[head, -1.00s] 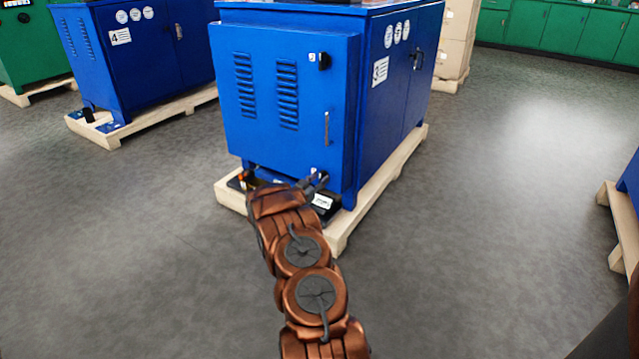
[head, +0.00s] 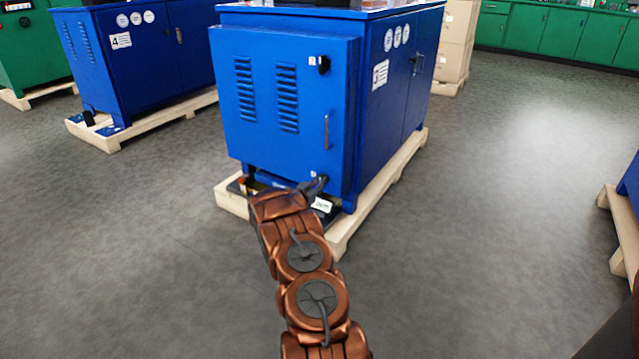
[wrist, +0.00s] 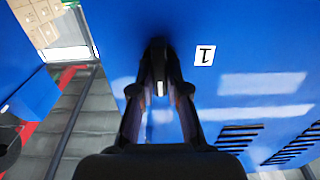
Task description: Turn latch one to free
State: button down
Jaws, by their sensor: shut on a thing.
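Latch one is a small black latch (wrist: 159,50) low on the blue cabinet door, next to a white label "1" (wrist: 204,55) that appears upside down in the wrist view. My gripper (wrist: 160,88) is shut on this latch, with both fingers close around it. In the head view my gripper (head: 317,187) is at the lower right corner of the door (head: 270,130), partly hidden by my own wrist. The fingers hide much of the latch, so its exact angle cannot be told.
A second black latch (head: 323,64) sits near the door's top right, above a vertical handle (head: 327,131). The cabinet stands on a wooden pallet (head: 345,236) that sticks out below the door. Another blue cabinet (head: 140,60) stands at left. Grey floor is clear on both sides.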

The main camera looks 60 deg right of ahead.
jog(key=shift+a+r+p, duration=0.1)
jog(key=shift+r+p, duration=0.1)
jog(key=shift+p, duration=0.95)
jog(key=m+p, duration=0.2)
jog(key=p, duration=0.2)
jog(key=shift+r+p, duration=0.1)
jog(key=shift+p, duration=0.25)
jog(key=m, duration=0.5)
jog(key=m+p, duration=0.1)
jog(key=m, duration=0.4)
jog(key=f+m, duration=0.1)
jog(key=m, duration=0.4)
jog(key=shift+s+f+m+p, duration=0.1)
jog(key=shift+s+m+p, duration=0.2)
jog(key=shift+m, duration=0.1)
jog(key=c, duration=1.2)
grip_release()
